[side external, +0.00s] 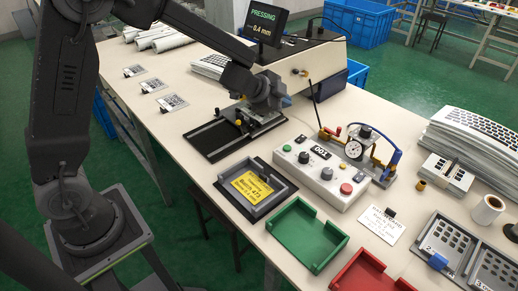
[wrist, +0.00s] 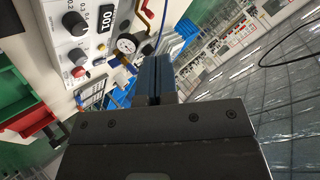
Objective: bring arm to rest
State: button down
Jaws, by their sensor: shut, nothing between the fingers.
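My arm reaches in from the left in the side external view. My gripper (side external: 285,101) is above the table near the black slide fixture (side external: 213,139), in front of the beige machine (side external: 318,66). Its blue fingers also show in the wrist view (wrist: 154,80), pressed together with only a thin dark line between them. They hold nothing. Whether any part of the gripper touches the fixture behind it cannot be told from this side.
A display (side external: 263,24) reads "PRESSING". A control box (side external: 322,172) with knobs and a dial gauge (side external: 354,149) stand to the right. Keypad sheets (side external: 475,130) are stacked far right.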

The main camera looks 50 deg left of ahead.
jog(key=s+a+r+n+y, duration=0.45)
jog(key=s+r+n, duration=0.25)
jog(key=s+r, duration=0.5)
jog(key=s+d+n+g+h, duration=0.1)
jog(key=s+d+n+g, duration=0.1)
jog(key=s, duration=0.8)
jog(key=s+d+f+n+g+h, duration=0.1)
jog(key=s+d+n+g, duration=0.1)
jog(key=s, duration=0.7)
jog(key=shift+s+d+f+g+h, duration=0.25)
jog(key=shift+s+d+g+h, duration=0.1)
jog(key=shift+d, duration=0.5)
jog(key=c, duration=1.9)
grip_release()
